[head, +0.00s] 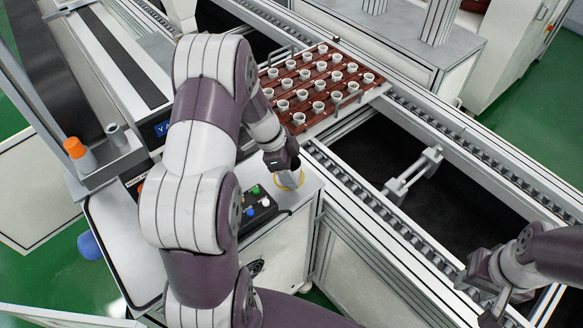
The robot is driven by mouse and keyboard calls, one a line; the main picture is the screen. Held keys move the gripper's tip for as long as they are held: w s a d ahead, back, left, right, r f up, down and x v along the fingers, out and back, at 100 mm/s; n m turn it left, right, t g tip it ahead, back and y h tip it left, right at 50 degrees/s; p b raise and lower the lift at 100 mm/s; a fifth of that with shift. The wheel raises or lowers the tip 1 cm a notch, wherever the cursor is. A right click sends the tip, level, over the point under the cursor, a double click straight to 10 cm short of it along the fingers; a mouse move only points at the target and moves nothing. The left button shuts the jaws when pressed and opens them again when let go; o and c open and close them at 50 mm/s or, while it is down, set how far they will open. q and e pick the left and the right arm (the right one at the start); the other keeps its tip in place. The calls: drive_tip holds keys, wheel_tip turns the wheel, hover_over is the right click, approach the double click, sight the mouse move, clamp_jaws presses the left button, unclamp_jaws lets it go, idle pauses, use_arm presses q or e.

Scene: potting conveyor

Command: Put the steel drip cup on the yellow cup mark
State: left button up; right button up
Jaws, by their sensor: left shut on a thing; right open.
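The steel drip cup (291,178) is just below my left gripper (284,165), which is shut on it. The cup looks tilted or partly covered by the dark fingers. The yellow cup mark (277,182) shows as a thin ring on the light cabinet top, right at the cup's lower part. I cannot tell whether the cup touches the surface or is held slightly above it. My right gripper (490,296) is open, apart from these things, over the conveyor's edge at the lower right.
A black control box (262,208) with coloured buttons sits beside the mark. A reddish-brown tray (310,85) with several white pots lies on the conveyor behind. An orange-capped bottle (79,154) stands at left. The conveyor rail (380,208) runs close on the right.

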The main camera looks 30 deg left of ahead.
use_arm(q)
drive_tip(key=o, duration=1.1)
drive_tip(key=shift+c, duration=0.2)
drive_tip(key=shift+r+p, duration=0.2)
drive_tip(key=shift+p, duration=0.2)
drive_tip(key=v, duration=1.2)
drive_tip(key=s+d+f+n+y, duration=0.2)
drive_tip(key=s+d+n+y, duration=0.2)
drive_tip(key=s+d+n, duration=0.7)
drive_tip(key=shift+s+d+f+n+b, duration=0.4)
drive_tip(key=shift+s+n, duration=0.15)
drive_tip(key=shift+n, duration=0.55)
